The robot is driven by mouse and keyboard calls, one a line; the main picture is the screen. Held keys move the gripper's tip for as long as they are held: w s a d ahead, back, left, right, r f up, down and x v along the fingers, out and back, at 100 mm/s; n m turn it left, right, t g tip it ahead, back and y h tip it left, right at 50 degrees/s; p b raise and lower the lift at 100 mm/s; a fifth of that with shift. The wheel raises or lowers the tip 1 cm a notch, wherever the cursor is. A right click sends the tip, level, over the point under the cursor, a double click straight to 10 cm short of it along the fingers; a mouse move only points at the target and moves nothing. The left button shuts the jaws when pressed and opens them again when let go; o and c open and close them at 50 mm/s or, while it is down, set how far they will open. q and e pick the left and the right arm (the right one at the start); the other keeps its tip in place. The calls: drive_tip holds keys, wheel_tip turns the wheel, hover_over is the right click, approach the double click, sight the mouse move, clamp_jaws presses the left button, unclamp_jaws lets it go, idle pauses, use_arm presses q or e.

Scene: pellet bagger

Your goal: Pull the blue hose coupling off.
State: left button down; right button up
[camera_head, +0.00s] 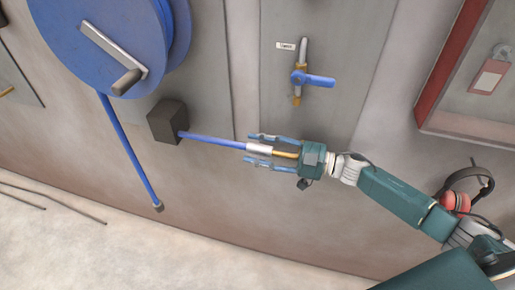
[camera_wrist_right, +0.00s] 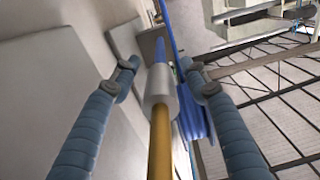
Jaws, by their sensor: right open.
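The blue hose (camera_head: 212,139) runs right from a dark box on the wall to a silver coupling (camera_head: 258,149). A brass tube (camera_head: 286,155) meets the coupling on its right side. My right gripper (camera_head: 249,148) is open, with one finger above and one below the coupling. In the right wrist view the coupling (camera_wrist_right: 160,88) lies between the two open fingers, with gaps on both sides, and the brass tube (camera_wrist_right: 160,145) runs toward the camera. The blue hose (camera_wrist_right: 161,52) shows beyond the coupling. The brass tube's near end is hidden at the palm. My left gripper is not in view.
A blue hose reel (camera_head: 125,45) with a grey crank hangs at the upper left; its hose end (camera_head: 135,160) hangs down. The dark box (camera_head: 167,121) juts from the wall. A blue valve handle (camera_head: 318,81) is above my gripper. A red-framed cabinet (camera_head: 450,60) is at right.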

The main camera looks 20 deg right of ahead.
clamp_jaws()
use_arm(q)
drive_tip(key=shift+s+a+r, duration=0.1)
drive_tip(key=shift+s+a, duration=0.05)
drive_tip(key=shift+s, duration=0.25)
use_arm(e)
drive_tip(key=x, duration=0.4)
drive_tip(key=shift+w+a, duration=0.2)
drive_tip(key=shift+a, duration=0.1)
drive_tip(key=shift+r, duration=0.1)
drive_tip(key=shift+c, duration=2.1)
unclamp_jaws()
drive_tip(key=o, duration=0.4)
drive_tip(key=shift+a, duration=0.1)
drive_tip(key=shift+w, duration=0.15)
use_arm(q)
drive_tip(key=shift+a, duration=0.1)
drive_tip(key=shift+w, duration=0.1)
use_arm(e)
drive_tip(key=v, duration=1.2)
